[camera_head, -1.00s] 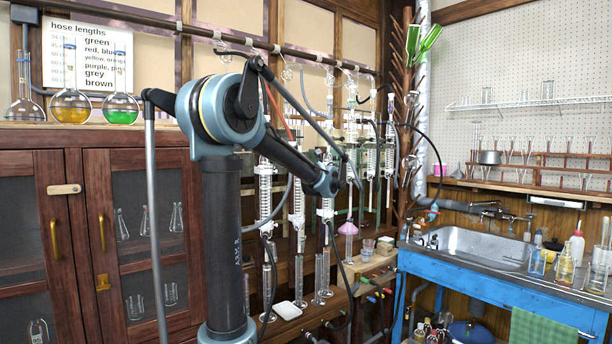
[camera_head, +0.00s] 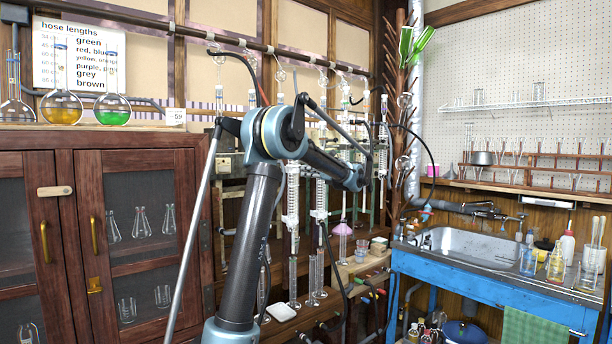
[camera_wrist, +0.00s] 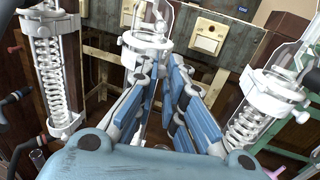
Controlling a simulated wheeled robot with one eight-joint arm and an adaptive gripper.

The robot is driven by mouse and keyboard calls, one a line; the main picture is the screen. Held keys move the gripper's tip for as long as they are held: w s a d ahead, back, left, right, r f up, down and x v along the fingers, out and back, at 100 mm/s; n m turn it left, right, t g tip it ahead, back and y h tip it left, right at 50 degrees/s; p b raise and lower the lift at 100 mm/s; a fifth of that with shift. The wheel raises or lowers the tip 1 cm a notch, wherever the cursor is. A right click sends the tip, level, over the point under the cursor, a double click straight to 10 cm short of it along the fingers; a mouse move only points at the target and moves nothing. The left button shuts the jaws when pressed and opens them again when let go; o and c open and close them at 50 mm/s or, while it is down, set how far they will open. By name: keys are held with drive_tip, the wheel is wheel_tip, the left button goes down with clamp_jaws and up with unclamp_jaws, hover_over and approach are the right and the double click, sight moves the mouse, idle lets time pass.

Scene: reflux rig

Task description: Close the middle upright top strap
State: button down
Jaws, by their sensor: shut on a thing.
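In the wrist view, the middle upright (camera_wrist: 153,16) is a clear glass column with a white strap (camera_wrist: 147,43) around it near the top. My gripper (camera_wrist: 164,66) reaches up to this strap from below, its blue-and-grey fingers on either side of its lower front. The fingers are closed onto the strap; the exact contact is hidden behind the fingertips, and I cannot tell if the strap is fully closed. In the head view my wrist is among the glass uprights, and the fingers and strap cannot be made out there.
In the wrist view, coiled condensers stand close on the left (camera_wrist: 48,75) and right (camera_wrist: 262,108), with white clamps. In the head view a wooden cabinet (camera_head: 125,230) is at left and a blue sink bench (camera_head: 480,285) at right. Floor cylinders and hoses crowd below the rack.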

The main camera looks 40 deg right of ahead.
drive_tip(key=shift+w+f, duration=0.1)
idle(0.4)
drive_tip(key=c, duration=1.6)
unclamp_jaws()
drive_tip(key=shift+c, duration=0.2)
drive_tip(key=v, duration=1.2)
drive_tip(key=shift+d, duration=0.15)
